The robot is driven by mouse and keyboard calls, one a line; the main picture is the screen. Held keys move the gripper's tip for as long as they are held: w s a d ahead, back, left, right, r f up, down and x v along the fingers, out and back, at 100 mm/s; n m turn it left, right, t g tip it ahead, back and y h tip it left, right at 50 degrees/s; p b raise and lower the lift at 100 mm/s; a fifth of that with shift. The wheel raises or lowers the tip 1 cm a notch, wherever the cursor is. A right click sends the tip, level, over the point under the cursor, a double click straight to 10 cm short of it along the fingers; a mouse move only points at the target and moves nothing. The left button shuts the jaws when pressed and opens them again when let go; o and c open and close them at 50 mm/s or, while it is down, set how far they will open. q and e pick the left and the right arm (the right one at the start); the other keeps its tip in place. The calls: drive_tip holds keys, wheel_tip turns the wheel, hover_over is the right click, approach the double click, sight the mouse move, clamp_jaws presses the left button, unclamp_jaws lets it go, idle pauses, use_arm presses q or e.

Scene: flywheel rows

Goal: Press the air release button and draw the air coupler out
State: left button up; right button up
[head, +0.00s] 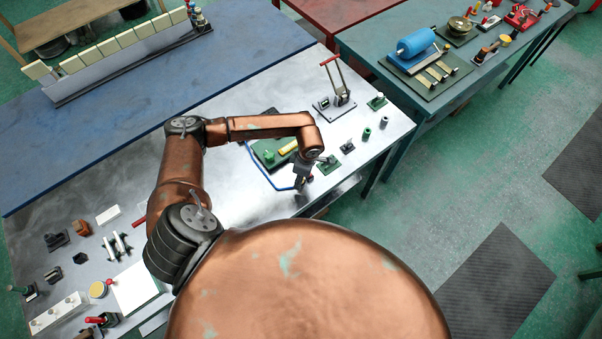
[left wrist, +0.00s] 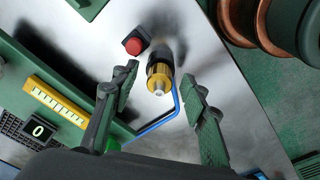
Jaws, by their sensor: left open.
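In the left wrist view the air coupler (left wrist: 159,76) has a dark body, a gold collar and a pale metal tip. A red button (left wrist: 133,46) on a dark block sits just left of the coupler. My left gripper (left wrist: 160,80) is open, with one finger on each side of the coupler; whether either finger touches it cannot be told. A blue hose (left wrist: 165,118) runs beside the coupler. In the head view my left gripper (head: 303,180) is low over the metal table's near edge, hiding the coupler and button. My right gripper is not in view.
A green device (left wrist: 72,82) with a yellow strip and a display reading 0 stands left of the fingers. In the head view a red-handled lever fixture (head: 336,98) stands behind. Small parts stand to the right. The metal table (head: 225,205) has bare room left of the hose.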

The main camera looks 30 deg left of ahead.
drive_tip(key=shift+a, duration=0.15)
use_arm(q)
drive_tip(key=c, duration=0.3)
clamp_jaws()
drive_tip(key=shift+c, duration=2)
unclamp_jaws()
clamp_jaws()
drive_tip(key=shift+r, duration=0.55)
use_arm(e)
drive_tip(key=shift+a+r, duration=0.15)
use_arm(q)
drive_tip(key=shift+r, duration=0.1)
